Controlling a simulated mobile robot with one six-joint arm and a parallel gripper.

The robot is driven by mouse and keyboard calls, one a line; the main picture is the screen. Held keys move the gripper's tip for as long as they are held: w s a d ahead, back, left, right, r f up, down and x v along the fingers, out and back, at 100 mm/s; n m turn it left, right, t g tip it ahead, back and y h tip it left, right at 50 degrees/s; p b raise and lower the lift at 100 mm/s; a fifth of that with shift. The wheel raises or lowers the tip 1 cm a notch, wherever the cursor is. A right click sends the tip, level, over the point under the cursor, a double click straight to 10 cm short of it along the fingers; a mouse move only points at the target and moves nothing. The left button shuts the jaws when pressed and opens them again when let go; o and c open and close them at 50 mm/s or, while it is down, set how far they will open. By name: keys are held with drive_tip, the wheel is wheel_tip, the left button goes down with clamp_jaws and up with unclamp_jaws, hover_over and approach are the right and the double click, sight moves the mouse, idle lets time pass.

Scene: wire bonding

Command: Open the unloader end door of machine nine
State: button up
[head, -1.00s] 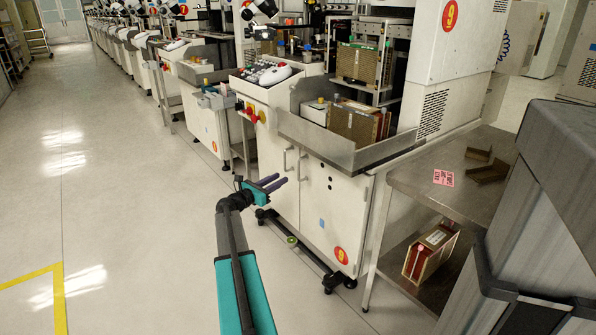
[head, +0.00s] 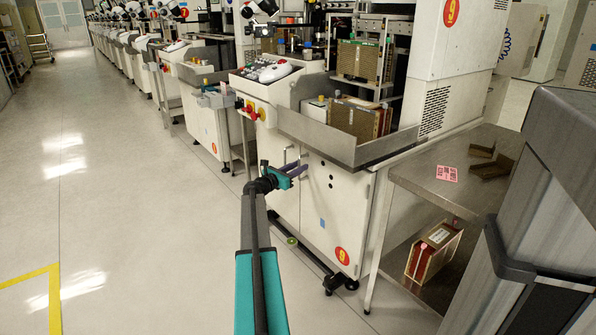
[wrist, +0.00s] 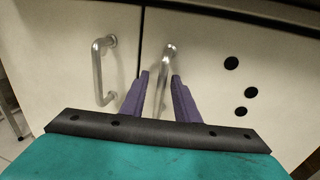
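Machine nine (head: 425,75) stands ahead, with a red "9" badge on its lower cabinet. Its left door (head: 287,195) and right door (head: 340,205) look shut. The left door's bar handle (wrist: 98,72) is left of the seam in the wrist view. The right door's bar handle (wrist: 166,68) is right of the seam, beside three black dots. My gripper (head: 303,169) is at the right door's handle, which it partly hides in the head view. In the wrist view its purple fingers (wrist: 160,85) are apart, with that handle between them. I cannot tell whether they touch it.
A metal tray (head: 345,150) with magazines juts out above the doors. A steel table (head: 425,185) stands right of the cabinet, with a boxed magazine (head: 434,252) on its lower shelf. A grey block (head: 555,170) is close at right. Open floor (head: 130,220) lies at left.

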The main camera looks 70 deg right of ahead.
drive_tip(key=shift+s+d, duration=0.1)
drive_tip(key=shift+d, duration=0.15)
